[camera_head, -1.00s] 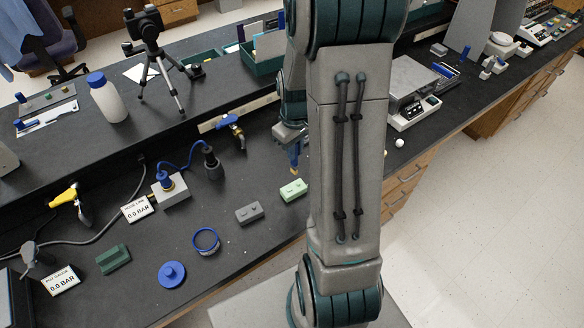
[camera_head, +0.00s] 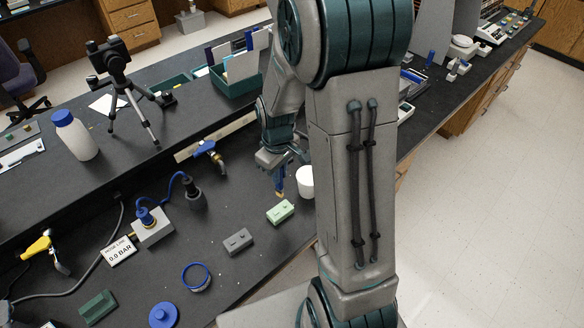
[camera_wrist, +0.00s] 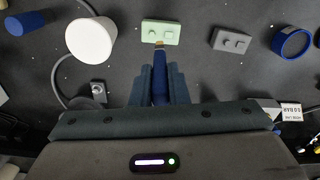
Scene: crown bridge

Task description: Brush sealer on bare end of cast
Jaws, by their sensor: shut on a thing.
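My gripper (camera_wrist: 158,80) is shut on a slim brush with a blue handle (camera_wrist: 160,78) and a tan tip. The brush also shows in the head view (camera_head: 279,182), hanging tip down below my gripper (camera_head: 277,166). A pale green block with two small bumps (camera_wrist: 160,32), likely the cast, lies on the dark bench. It also shows in the head view (camera_head: 280,211). The brush tip is close to the block's near edge in the wrist view; I cannot tell whether they touch. A white round pot (camera_wrist: 91,40) stands left of the block there; its contents are unclear.
A grey block with bumps (camera_head: 238,242), a blue ring-shaped dish (camera_head: 196,277), a blue lid (camera_head: 163,315) and a dark green block (camera_head: 98,305) lie on the bench. A blue-handled tap (camera_head: 207,150) and a grey box with a blue hose (camera_head: 152,226) stand behind.

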